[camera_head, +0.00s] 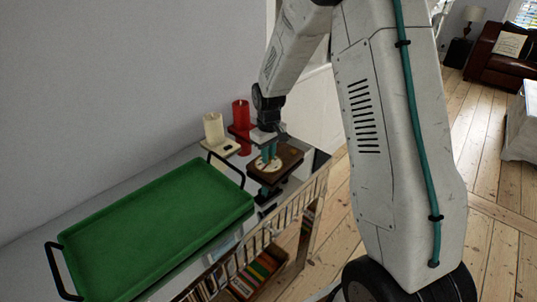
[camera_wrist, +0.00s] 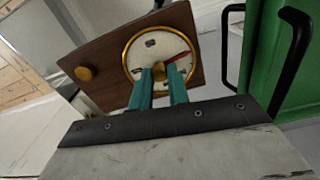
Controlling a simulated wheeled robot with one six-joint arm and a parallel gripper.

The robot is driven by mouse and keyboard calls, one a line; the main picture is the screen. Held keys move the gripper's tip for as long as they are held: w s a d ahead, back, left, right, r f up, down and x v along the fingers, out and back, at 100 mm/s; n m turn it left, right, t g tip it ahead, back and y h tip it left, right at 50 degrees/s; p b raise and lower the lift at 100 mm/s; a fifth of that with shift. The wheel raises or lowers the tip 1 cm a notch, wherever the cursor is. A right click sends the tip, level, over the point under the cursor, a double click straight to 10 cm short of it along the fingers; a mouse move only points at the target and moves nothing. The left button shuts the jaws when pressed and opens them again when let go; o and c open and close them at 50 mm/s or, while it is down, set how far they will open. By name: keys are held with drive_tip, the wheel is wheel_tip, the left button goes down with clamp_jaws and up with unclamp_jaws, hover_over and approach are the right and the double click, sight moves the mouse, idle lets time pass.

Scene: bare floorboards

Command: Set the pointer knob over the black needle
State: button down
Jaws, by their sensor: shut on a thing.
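A brown wooden instrument (camera_head: 289,161) stands at the far end of the sideboard. In the wrist view its wooden panel (camera_wrist: 112,62) carries a white round dial (camera_wrist: 143,50) with a brass rim. A red pointer (camera_wrist: 179,56) shows right of the dial's centre, pointing to the upper right. My gripper (camera_wrist: 161,74) has its teal fingers shut on the small brass knob (camera_wrist: 160,71) at the dial's centre. My gripper (camera_head: 268,153) is over the dial in the head view too.
A second brass knob (camera_wrist: 86,73) sits on the panel, left of the dial. A green tray (camera_head: 160,225) with black handles lies beside the instrument. A cream candle (camera_head: 213,130) and a red candle (camera_head: 240,113) stand behind. Books (camera_head: 255,271) fill the shelf below.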

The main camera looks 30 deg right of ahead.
drive_tip(key=shift+n, duration=0.4)
drive_tip(key=c, duration=1.3)
unclamp_jaws()
drive_tip(key=shift+c, duration=0.2)
wheel_tip(320, 180, up, 8)
drive_tip(key=shift+f, duration=0.1)
